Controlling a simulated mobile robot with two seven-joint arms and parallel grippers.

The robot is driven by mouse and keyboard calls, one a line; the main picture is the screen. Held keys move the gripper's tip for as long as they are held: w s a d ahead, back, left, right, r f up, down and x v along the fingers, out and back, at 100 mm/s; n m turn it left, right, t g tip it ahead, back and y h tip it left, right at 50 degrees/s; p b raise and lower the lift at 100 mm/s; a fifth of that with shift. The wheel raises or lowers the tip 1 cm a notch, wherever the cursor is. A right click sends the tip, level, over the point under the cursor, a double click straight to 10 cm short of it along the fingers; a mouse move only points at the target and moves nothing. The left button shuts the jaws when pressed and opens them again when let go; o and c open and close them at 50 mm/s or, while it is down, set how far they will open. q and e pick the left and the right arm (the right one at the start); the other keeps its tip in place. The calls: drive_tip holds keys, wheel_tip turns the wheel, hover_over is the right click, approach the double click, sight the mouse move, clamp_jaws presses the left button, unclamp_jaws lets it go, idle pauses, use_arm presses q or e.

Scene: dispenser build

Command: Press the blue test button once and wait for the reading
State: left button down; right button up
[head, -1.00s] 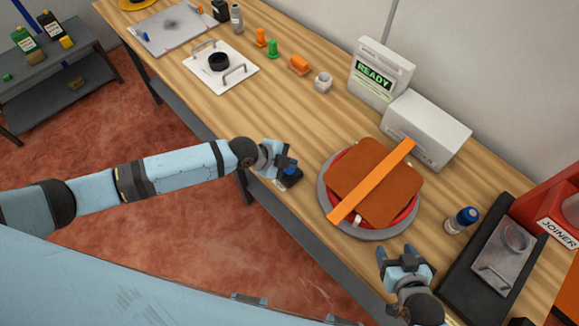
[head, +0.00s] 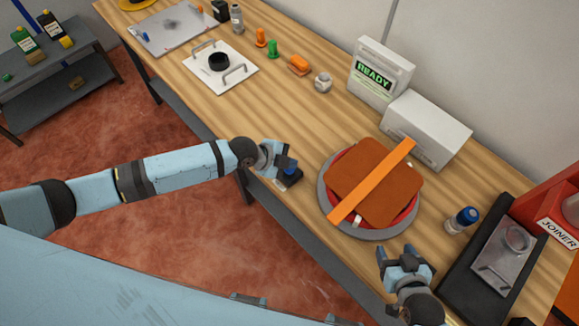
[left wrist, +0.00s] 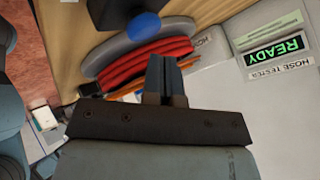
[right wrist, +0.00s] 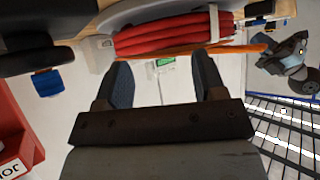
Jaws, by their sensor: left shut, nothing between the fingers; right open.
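The blue test button (left wrist: 143,26) is a round dome on a small black box (left wrist: 108,12), in the left wrist view. In the head view the black box (head: 291,181) sits at the table's front edge, partly hidden by my left gripper (head: 287,160). My left gripper is shut and empty, right at the button; contact cannot be told. In the left wrist view its fingertips (left wrist: 164,62) show below the button. The hose tester (head: 381,70) stands at the back with its screen (head: 373,75) reading READY. My right gripper (head: 405,257) is open and empty near the front edge.
A red hose coil (head: 409,217) lies on a grey round base (head: 326,201), under a brown pad (head: 372,190) and an orange strip (head: 372,179).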

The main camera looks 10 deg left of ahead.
sight(289, 170)
use_arm(q)
drive_tip(key=shift+f, duration=0.15)
use_arm(e)
drive_tip(key=shift+f, duration=0.1)
use_arm(q)
drive_tip(key=shift+f+b, duration=0.3)
drive_tip(key=shift+b, duration=0.1)
use_arm(e)
drive_tip(key=shift+f, duration=0.3)
use_arm(q)
drive_tip(key=shift+f+b, duration=0.5)
drive_tip(key=shift+f, duration=0.05)
use_arm(e)
drive_tip(key=shift+f, duration=0.5)
use_arm(q)
drive_tip(key=shift+r, duration=0.1)
use_arm(e)
drive_tip(key=shift+r, duration=0.1)
use_arm(q)
drive_tip(key=shift+r+p, duration=0.7)
drive_tip(key=shift+r, duration=0.15)
use_arm(e)
drive_tip(key=shift+r, duration=0.65)
use_arm(q)
drive_tip(key=shift+r+p, duration=1.95)
drive_tip(key=shift+r, duration=0.6)
use_arm(e)
wheel_tip(289, 170, up, 4)
drive_tip(key=shift+f, duration=0.1)
